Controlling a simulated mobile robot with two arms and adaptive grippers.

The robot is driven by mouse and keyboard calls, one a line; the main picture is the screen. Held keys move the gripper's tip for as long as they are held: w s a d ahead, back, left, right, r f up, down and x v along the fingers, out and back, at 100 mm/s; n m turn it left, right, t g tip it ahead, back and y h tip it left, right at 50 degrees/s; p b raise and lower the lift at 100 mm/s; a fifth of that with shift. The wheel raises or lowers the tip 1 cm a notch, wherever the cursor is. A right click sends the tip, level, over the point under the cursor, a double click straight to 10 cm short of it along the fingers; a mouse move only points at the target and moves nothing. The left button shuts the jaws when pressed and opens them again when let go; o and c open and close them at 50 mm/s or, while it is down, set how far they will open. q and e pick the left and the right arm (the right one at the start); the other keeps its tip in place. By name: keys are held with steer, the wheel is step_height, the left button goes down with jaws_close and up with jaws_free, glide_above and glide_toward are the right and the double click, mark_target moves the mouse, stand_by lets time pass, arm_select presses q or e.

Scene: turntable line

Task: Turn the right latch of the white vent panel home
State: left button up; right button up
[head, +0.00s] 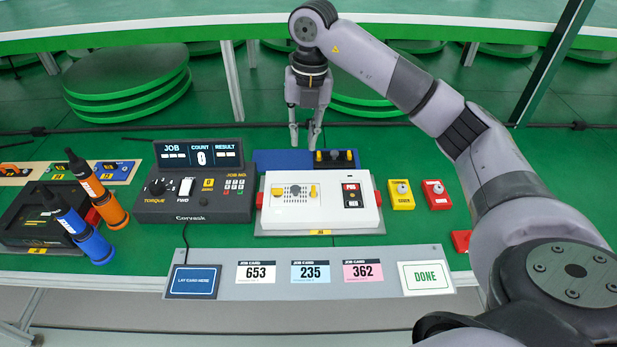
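The white vent panel (346,222) lies flat on the green bench in the middle of the head view, between red clamps at its left and right sides. A round grey vent sits on it, with the yellow left latch (276,191) on one side and the yellow right latch (313,190) on the other. The right latch looks upright in the picture; its exact angle is too small to tell. My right gripper (304,141) points down behind the panel, apart from it. Its fingers are spread with nothing between them. My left gripper is not in view.
A blue tray (275,160) lies behind the panel, under my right gripper. The dark torque console (195,207) stands left, with orange and blue screwdrivers beyond it. Yellow (401,196) and red (436,195) button boxes stand right. A grey card strip (226,286) runs along the front.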

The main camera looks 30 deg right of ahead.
mark_target(313, 187)
steer(key=shift+m+h, duration=0.3)
steer(key=shift+h, duration=0.2)
steer(key=f, duration=0.5)
steer(key=d+f+p, duration=0.1)
steer(key=f, duration=0.5)
steer(key=d+f, duration=0.1)
steer(key=f, duration=0.4)
steer(key=shift+s+d+f, duration=0.15)
steer(key=shift+s, duration=0.05)
jaws_close()
